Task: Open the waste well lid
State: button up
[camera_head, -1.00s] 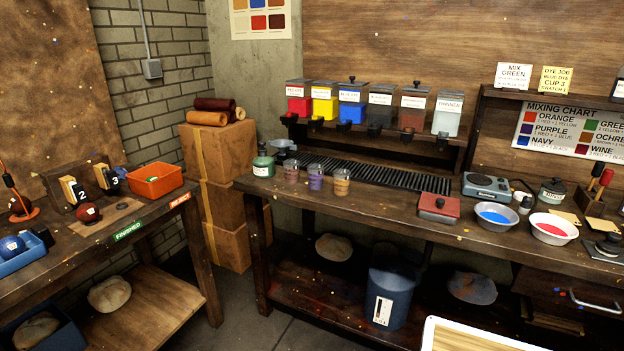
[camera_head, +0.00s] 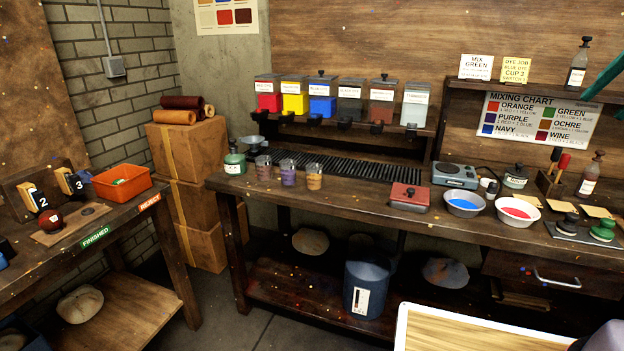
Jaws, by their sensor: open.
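The waste well lid appears to be the red square plate with a dark knob (camera_head: 409,196) on the long workbench (camera_head: 345,200). It lies flat and looks closed, so what is under it is hidden. My gripper is not in the head view.
A blue-filled bowl (camera_head: 464,203), a red-filled bowl (camera_head: 517,212) and a hot plate (camera_head: 454,174) stand right of the lid. Dye cups (camera_head: 314,177) and a black grate (camera_head: 350,164) lie left and behind. A blue bin (camera_head: 367,289) stands below. A pale-edged board (camera_head: 470,330) fills the lower right foreground.

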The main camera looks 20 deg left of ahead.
aim_at(415, 194)
jog(key=i+u, duration=0.2)
jog(key=u, duration=0.15)
jog(key=i+l+u, duration=0.15)
jog(key=u, duration=0.25)
jog(key=i+l+u, duration=0.2)
jog(key=u, duration=0.15)
